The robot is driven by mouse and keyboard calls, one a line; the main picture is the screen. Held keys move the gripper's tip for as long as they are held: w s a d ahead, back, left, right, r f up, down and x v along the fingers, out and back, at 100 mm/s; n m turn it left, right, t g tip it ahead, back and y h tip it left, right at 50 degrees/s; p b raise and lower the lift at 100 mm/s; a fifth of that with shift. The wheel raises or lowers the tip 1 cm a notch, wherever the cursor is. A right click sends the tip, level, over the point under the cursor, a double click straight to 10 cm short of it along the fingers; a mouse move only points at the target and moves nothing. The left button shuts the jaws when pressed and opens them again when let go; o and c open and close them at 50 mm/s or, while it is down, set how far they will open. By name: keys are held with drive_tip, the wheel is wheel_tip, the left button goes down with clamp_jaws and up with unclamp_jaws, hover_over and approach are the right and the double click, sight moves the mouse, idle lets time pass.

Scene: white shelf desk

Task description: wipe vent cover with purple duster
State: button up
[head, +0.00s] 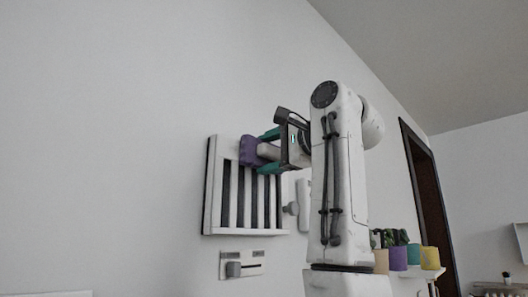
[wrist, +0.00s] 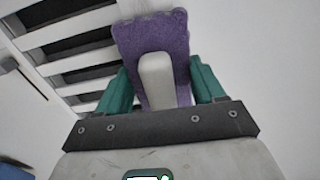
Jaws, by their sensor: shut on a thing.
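The vent cover (head: 213,193) is a white frame with dark vertical slots, mounted on the wall. Its slats also show at the upper left of the wrist view (wrist: 68,34). My gripper (head: 268,152) has teal fingers and is shut on the purple duster (head: 248,149) by its pale handle. In the wrist view the duster (wrist: 180,40) lies between the fingers, its purple head pointing away from me. The head is at the upper part of the vent cover, in front of the slats. I cannot tell whether it touches them. My gripper and arm hide the cover's upper right.
A wall control with a slider (head: 241,265) sits just below the vent cover. A white fitting (head: 303,205) is on the wall to its right, partly behind my arm. Several coloured pots with plants (head: 398,258) stand at the lower right, near a dark door frame (head: 428,195).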

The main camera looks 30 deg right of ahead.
sight(228, 148)
drive_tip(key=w+d, duration=0.2)
drive_tip(key=d, duration=0.3)
drive_tip(key=shift+d, duration=0.35)
drive_tip(key=shift+a, duration=0.1)
drive_tip(key=shift+s+a+f+b, duration=0.1)
drive_tip(key=shift+s+a+b, duration=0.25)
drive_tip(key=shift+a, duration=0.45)
drive_tip(key=shift+s+a+r+b, duration=0.1)
drive_tip(key=shift+s+a+b, duration=0.15)
drive_tip(key=shift+a, duration=0.6)
drive_tip(key=shift+s+a+f+b, duration=0.1)
drive_tip(key=shift+s+a+b, duration=0.25)
drive_tip(key=shift+a, duration=0.45)
drive_tip(key=shift+s+a+b, duration=0.3)
drive_tip(key=shift+s+a, duration=0.15)
drive_tip(key=shift+a, duration=1)
drive_tip(key=shift+s+a+b, duration=0.3)
drive_tip(key=shift+s+a, duration=0.2)
drive_tip(key=shift+a, duration=1)
drive_tip(key=shift+s+a+b, duration=0.3)
drive_tip(key=shift+s+a, duration=0.15)
drive_tip(key=shift+a, duration=1)
drive_tip(key=b+v, duration=0.2)
drive_tip(key=v, duration=0.4)
drive_tip(key=shift+b, duration=0.35)
drive_tip(key=shift+s+d, duration=0.1)
